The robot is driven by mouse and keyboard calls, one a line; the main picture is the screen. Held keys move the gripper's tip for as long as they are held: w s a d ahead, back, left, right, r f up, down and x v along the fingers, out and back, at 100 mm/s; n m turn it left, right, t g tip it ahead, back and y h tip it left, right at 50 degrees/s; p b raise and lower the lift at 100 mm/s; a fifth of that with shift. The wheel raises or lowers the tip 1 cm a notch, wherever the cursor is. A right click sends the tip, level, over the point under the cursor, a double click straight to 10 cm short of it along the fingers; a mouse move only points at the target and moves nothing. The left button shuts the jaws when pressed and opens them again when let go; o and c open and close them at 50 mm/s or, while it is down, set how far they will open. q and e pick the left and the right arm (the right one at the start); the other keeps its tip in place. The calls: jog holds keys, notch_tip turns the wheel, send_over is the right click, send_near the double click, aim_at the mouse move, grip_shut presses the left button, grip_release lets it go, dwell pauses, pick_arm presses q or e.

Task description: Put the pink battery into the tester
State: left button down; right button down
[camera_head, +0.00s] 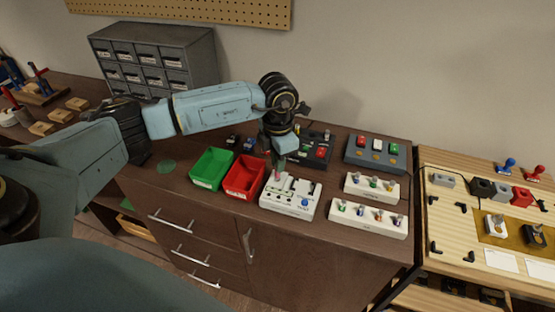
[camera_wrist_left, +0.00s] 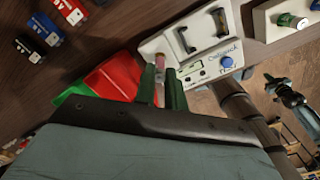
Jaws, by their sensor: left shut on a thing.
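The tester (camera_head: 290,207) is a white box with a blue knob and slots on its top, on the brown cabinet. It also shows in the left wrist view (camera_wrist_left: 222,86), with handwriting by the knob. My left gripper (camera_head: 279,163) points down over the tester's back left part. In the left wrist view its green fingers (camera_wrist_left: 160,75) are shut on the pink battery (camera_wrist_left: 160,60), whose end shows between the fingertips over the tester's edge. I cannot tell whether the battery touches the tester.
A green bin (camera_head: 211,169) and a red bin (camera_head: 244,177) stand left of the tester. White blocks with coloured pegs (camera_head: 368,218) stand to its right. A grey box with coloured buttons (camera_head: 375,155) and a drawer unit (camera_head: 150,58) are behind.

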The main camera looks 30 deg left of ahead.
pick_arm(q)
jog(key=shift+f, duration=0.15)
dwell(0.5)
jog(key=shift+f+b, duration=0.35)
jog(key=shift+b, duration=0.1)
jog(key=shift+f+b, duration=0.6)
jog(key=shift+f, duration=0.25)
jog(key=c, duration=1)
grip_release()
jog(key=shift+r, duration=0.15)
jog(key=shift+r+p, duration=2.45)
jog(key=shift+r, duration=1)
jog(key=shift+f, duration=0.1)
